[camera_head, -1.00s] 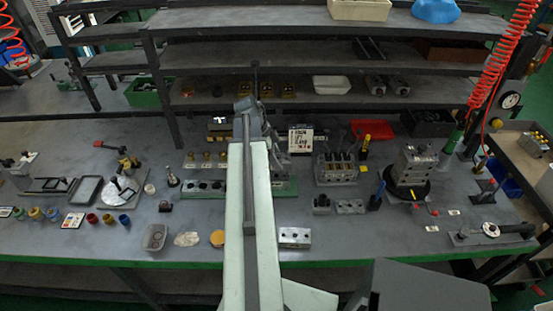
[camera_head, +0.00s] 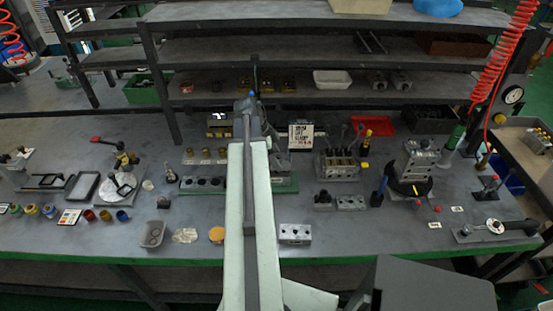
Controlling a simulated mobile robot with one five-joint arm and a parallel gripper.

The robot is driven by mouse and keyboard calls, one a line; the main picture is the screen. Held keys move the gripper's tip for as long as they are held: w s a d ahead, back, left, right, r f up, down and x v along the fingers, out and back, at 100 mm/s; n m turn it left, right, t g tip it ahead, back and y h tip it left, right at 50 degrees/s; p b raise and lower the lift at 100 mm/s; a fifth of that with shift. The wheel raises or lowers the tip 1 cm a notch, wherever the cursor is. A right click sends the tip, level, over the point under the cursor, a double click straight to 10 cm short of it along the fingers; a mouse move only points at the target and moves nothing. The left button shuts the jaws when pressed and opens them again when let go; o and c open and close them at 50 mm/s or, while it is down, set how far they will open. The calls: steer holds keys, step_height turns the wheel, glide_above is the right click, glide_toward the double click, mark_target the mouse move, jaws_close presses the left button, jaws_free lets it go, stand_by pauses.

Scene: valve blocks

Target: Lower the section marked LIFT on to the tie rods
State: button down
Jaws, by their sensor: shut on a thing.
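The grey end of my gripper (camera_head: 248,108) shows at the far end of my pale arm, over the back of the bench. My arm hides the fingertips and most of what they are shut on. I cannot make out a LIFT mark. A green base (camera_head: 284,184) with a row of dark blocks (camera_head: 204,183) on it lies across the bench under my arm, its middle hidden. I cannot clearly make out the tie rods. A valve block with upright levers (camera_head: 338,166) stands to the right of the base.
A block stack on a black round stand (camera_head: 408,187) is farther right. A printed card (camera_head: 301,137) stands behind the base. Shelves (camera_head: 330,56) rise at the back. A loose grey block (camera_head: 295,233) and a yellow-orange disc (camera_head: 216,235) lie near the front edge.

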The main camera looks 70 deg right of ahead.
steer(key=shift+c, duration=2.4)
jaws_free()
steer(key=shift+f, duration=0.1)
steer(key=p+v, duration=0.7)
steer(key=v, duration=0.1)
steer(key=shift+s+p, duration=0.15)
steer(key=shift+p, duration=0.15)
